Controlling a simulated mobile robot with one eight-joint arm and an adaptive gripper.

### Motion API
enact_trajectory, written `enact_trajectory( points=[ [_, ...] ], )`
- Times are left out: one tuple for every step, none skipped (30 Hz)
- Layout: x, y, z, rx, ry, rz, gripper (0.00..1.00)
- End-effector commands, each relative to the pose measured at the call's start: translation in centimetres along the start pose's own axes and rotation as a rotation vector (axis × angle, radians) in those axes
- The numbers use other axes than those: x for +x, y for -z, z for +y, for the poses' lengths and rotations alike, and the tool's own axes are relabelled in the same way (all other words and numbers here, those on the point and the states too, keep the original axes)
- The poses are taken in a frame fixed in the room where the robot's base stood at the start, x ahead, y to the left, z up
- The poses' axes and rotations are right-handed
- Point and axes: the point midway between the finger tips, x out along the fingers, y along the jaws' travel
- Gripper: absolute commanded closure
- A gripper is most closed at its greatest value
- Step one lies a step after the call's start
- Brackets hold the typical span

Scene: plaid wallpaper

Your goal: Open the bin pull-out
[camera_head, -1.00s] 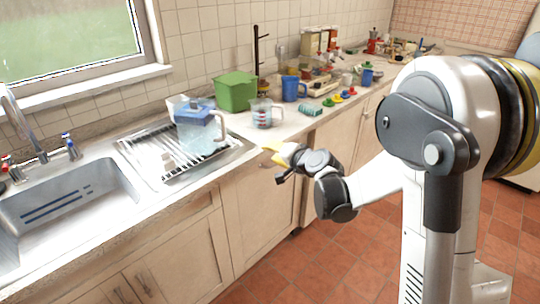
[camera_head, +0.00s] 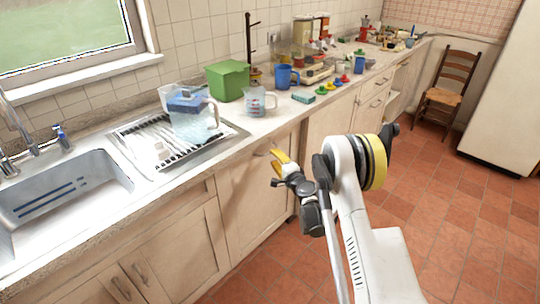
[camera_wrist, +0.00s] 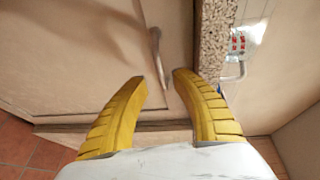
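The bin pull-out seems to be the pale wooden cabinet front (camera_head: 246,205) under the counter, right of the sink. Its handle (camera_head: 262,152) is a short metal bar near the top edge. My gripper (camera_head: 278,160) has yellow fingers and hangs in front of this panel, close to the handle. In the wrist view my gripper (camera_wrist: 160,78) is open, with nothing between its fingers. The handle (camera_wrist: 156,55) shows just beyond the fingertips, roughly in line with the gap. The panel looks shut; whether a finger touches it I cannot tell.
The speckled counter edge (camera_wrist: 212,45) runs beside the right finger in the wrist view. A measuring jug (camera_head: 256,103) stands on the counter above the panel. A drying rack (camera_head: 160,140) and sink lie left. The tiled floor (camera_head: 265,262) before the cabinets is clear.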

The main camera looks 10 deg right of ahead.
Motion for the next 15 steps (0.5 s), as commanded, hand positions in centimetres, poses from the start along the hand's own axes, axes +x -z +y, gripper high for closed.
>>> enact_trajectory(
  points=[
    [1.1,0.0,0.4,0.0,0.0,0.0,0.68],
    [1.6,0.0,0.4,0.0,0.0,0.0,0.68],
    [2.3,0.0,0.3,0.0,0.0,0.0,0.68],
    [2.8,0.0,0.3,0.0,0.0,0.0,0.68],
    [3.2,0.0,0.3,0.0,0.0,0.0,0.68],
    [3.7,0.0,0.3,-0.001,0.0,0.0,0.68],
    [4.0,0.0,0.2,-0.001,0.0,0.0,0.68],
    [4.3,0.0,0.2,-0.001,0.0,0.0,0.68],
    [4.5,0.0,0.1,-0.001,0.0,0.0,0.68],
    [4.7,0.0,0.1,-0.001,0.0,0.0,0.68],
    [4.8,0.0,0.1,-0.001,0.0,0.0,0.68],
    [4.9,0.0,0.0,-0.001,0.0,0.0,0.68],
    [5.0,0.0,0.0,-0.001,0.0,0.0,0.68],
    [5.0,0.0,0.0,-0.001,0.0,0.0,0.68],
    [5.0,0.0,0.0,-0.001,0.0,0.0,0.68]
  ],
)
